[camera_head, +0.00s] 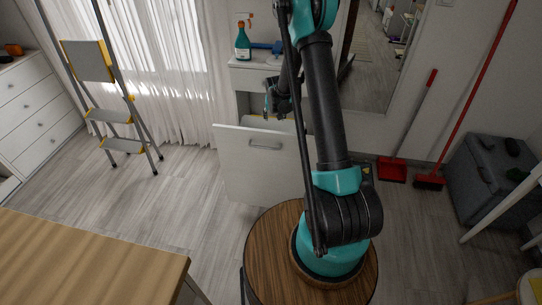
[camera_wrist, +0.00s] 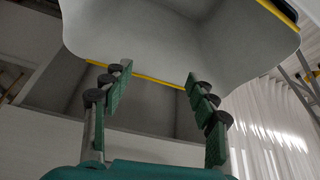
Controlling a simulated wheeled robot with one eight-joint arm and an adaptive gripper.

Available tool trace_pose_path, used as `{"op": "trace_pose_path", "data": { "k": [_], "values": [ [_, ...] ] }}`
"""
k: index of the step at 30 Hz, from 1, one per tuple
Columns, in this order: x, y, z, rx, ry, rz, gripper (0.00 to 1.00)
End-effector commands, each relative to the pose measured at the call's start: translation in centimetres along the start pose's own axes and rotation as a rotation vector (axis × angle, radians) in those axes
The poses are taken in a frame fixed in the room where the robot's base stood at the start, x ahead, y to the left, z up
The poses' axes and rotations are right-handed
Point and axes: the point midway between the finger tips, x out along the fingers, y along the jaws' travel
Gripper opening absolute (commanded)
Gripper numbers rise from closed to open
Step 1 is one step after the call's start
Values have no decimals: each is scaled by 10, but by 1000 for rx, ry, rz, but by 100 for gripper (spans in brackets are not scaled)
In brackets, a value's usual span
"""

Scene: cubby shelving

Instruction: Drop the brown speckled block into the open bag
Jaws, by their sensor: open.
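My gripper (camera_wrist: 158,76) is open in the wrist view, with its two green-padded fingers apart and nothing between them. In the head view my gripper (camera_head: 276,98) is small and partly hidden by my arm, beside the white cabinet and above its open drawer (camera_head: 262,165). A pale, hollow shape with a yellow edge (camera_wrist: 185,40) fills the top of the wrist view beyond the fingertips. I cannot tell whether it is the bag. I cannot make out the brown speckled block in either view.
The white cabinet top (camera_head: 258,64) holds a teal spray bottle (camera_head: 242,44). A stepladder (camera_head: 108,105) stands left, a wooden table (camera_head: 90,255) front left. A red broom (camera_head: 430,181), dustpan (camera_head: 392,170) and grey case (camera_head: 490,175) are right. Floor is clear left of the drawer.

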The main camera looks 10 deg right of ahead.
Motion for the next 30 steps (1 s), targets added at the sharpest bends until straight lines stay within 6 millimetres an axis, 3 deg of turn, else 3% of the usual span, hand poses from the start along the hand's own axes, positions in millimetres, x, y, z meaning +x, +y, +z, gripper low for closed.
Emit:
{"op": "trace_pose_path", "data": {
  "k": [8,21,30],
  "values": [
    [-18,0,0,0,0,0,58],
    [-91,0,0,-1,0,0,58],
    [-118,0,0,0,0,0,58]
  ]
}}
